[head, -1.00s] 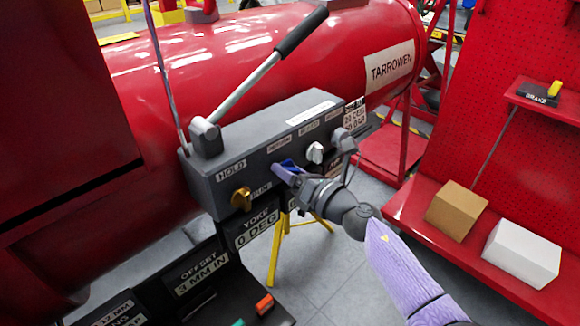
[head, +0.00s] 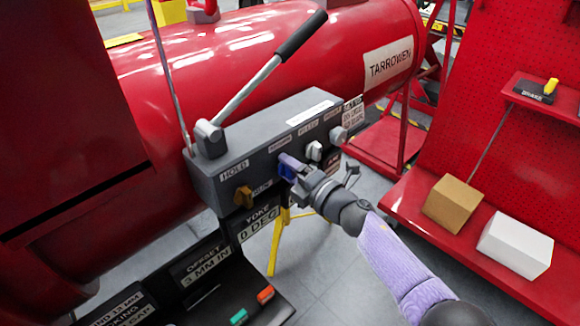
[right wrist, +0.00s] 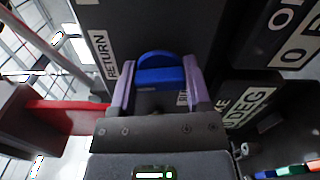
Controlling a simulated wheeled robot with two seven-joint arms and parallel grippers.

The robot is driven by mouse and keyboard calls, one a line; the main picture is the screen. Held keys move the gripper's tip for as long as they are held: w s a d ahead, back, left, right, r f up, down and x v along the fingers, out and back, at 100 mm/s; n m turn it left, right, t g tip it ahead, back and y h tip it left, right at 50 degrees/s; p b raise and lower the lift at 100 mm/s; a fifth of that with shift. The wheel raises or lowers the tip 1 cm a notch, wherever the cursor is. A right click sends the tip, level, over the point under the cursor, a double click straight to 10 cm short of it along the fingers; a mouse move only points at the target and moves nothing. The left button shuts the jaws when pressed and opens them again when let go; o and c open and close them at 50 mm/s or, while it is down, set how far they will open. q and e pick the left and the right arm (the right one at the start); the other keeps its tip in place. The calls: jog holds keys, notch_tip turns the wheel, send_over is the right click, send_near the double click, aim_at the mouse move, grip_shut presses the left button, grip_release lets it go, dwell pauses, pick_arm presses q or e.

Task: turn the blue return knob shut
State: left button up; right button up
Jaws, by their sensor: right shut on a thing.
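The blue return knob (head: 284,172) sits on the front face of the dark grey valve box (head: 215,190), between the orange-yellow knob and the white knob. My right gripper (head: 291,166) is shut on the blue knob. In the right wrist view the blue knob (right wrist: 160,76) lies between the two purple fingers of the right gripper (right wrist: 158,84), with the RETURN label (right wrist: 103,58) to the left. The fingers partly hide the knob in the head view. My left gripper is not in view.
An orange-yellow knob (head: 243,196) is left of the blue one; a white knob (head: 314,150) and a grey knob (head: 338,134) are close on the right. A black-handled lever (head: 270,72) rises above the box. Boxes (head: 453,204) sit on the red shelf at right.

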jog(key=shift+m, duration=0.6)
jog(key=o, duration=1.3)
